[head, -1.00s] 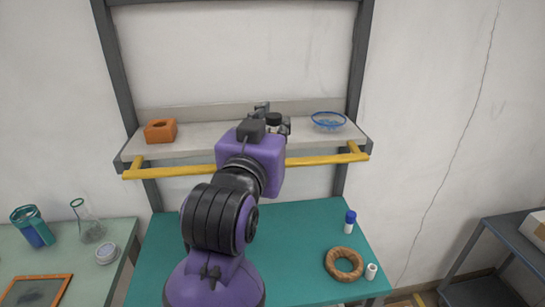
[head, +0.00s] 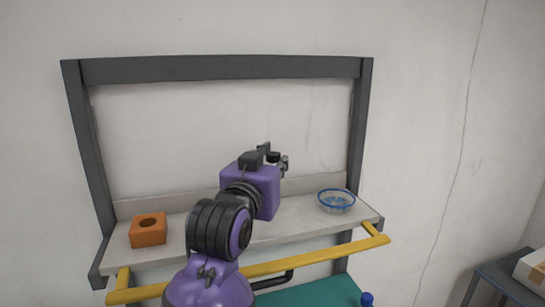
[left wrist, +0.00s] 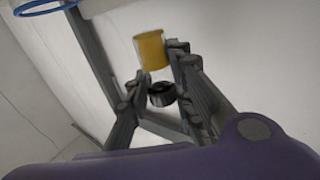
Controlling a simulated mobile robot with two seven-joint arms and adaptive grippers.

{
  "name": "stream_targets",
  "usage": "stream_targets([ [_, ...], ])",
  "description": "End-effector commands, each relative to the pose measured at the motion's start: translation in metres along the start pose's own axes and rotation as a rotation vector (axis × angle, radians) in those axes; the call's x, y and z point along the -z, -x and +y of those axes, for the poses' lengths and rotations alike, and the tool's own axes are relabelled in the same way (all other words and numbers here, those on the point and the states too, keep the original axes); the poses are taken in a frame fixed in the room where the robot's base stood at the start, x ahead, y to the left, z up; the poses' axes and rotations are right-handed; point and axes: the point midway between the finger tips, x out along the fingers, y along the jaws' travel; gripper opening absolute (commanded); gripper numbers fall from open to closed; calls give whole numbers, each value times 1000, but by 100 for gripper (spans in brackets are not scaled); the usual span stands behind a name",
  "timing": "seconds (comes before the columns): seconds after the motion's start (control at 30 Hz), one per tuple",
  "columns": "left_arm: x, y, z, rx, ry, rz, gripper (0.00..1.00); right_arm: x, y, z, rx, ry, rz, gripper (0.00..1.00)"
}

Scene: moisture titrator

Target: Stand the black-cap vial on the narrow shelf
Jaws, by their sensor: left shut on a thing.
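My left gripper (head: 276,162) is shut on the black-cap vial, whose black cap (head: 273,156) shows at the fingertips in the head view. In the left wrist view, the black cap (left wrist: 162,93) and a yellow part (left wrist: 151,50), seemingly the vial's lower body, show between the fingers (left wrist: 158,88). That view looks upside down, so the vial seems roughly upright. My purple wrist hides most of it in the head view. The narrow shelf (head: 300,222) lies behind and below the gripper. The vial appears held above it. My right gripper is not in view.
An orange block with a hole (head: 148,231) stands at the shelf's left. A blue-rimmed glass bowl (head: 337,202) stands at its right. A yellow rail (head: 310,259) runs along the shelf's front. Bare shelf shows between block and bowl, partly behind my arm.

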Motion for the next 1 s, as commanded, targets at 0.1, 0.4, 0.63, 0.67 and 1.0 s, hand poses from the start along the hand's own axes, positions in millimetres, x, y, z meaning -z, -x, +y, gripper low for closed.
stream_targets([
  [0.1,-9,-1,2,-9,1,-1,0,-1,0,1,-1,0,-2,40],
  [0.4,-10,-1,2,-10,3,2,0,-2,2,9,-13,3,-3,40],
  [0.63,-19,-1,2,-9,5,-2,0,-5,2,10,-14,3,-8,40],
  [0.67,-22,-1,2,-9,5,-2,0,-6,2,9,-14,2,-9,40],
  [1.0,-55,-1,2,-9,5,-5,0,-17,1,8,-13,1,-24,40],
])
